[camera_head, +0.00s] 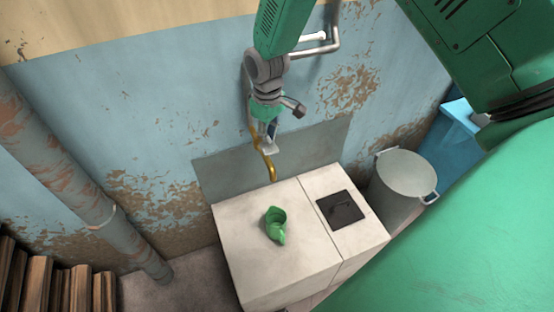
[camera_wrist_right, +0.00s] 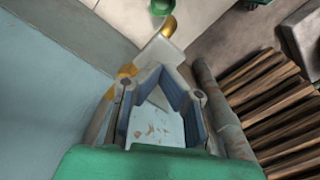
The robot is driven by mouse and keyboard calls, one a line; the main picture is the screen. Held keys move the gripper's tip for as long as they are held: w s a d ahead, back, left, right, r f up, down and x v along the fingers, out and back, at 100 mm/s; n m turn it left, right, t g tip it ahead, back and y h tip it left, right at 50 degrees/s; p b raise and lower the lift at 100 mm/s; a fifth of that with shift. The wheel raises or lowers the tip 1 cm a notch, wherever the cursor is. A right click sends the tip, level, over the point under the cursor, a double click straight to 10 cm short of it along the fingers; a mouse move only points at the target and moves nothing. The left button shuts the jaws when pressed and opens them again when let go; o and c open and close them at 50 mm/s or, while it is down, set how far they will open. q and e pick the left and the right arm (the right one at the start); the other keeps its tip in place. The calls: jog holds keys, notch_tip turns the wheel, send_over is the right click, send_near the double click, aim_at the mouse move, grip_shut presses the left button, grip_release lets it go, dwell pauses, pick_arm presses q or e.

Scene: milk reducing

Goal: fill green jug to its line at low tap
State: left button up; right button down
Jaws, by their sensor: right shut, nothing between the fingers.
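The green jug (camera_head: 275,222) stands on the white counter (camera_head: 240,262), in front of the low brass tap (camera_head: 271,171). Its fill line and any water inside cannot be made out. The tap's curved spout ends behind the jug, and no stream shows. My right gripper (camera_head: 268,143) is shut and empty at the tap's upper part, in front of the wall. In the right wrist view, its blue-padded fingers (camera_wrist_right: 160,72) are close to a pale piece beside the brass spout (camera_wrist_right: 168,27). The jug (camera_wrist_right: 160,6) is cut off at that view's top edge. My left gripper is out of view.
A dark square lid (camera_head: 340,209) lies in the counter's right part. A grey bin (camera_head: 395,195) and a blue box (camera_head: 450,135) stand further right. A rusty pipe (camera_head: 85,195) and wooden planks (camera_head: 60,290) are at left. The counter around the jug is bare.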

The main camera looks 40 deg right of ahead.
aim_at(269, 147)
jog(key=shift+f, duration=0.2)
dwell(0.5)
jog(key=shift+f+b, duration=1.15)
jog(key=shift+f, duration=1)
jog(key=shift+r, duration=0.15)
dwell(1.6)
jog(key=shift+r+p, duration=0.55)
jog(key=shift+p, duration=0.1)
dwell(1.2)
notch_tip(269, 147, up, 7)
jog(key=p, duration=0.6)
jog(key=shift+r, duration=0.2)
jog(key=shift+f, duration=0.25)
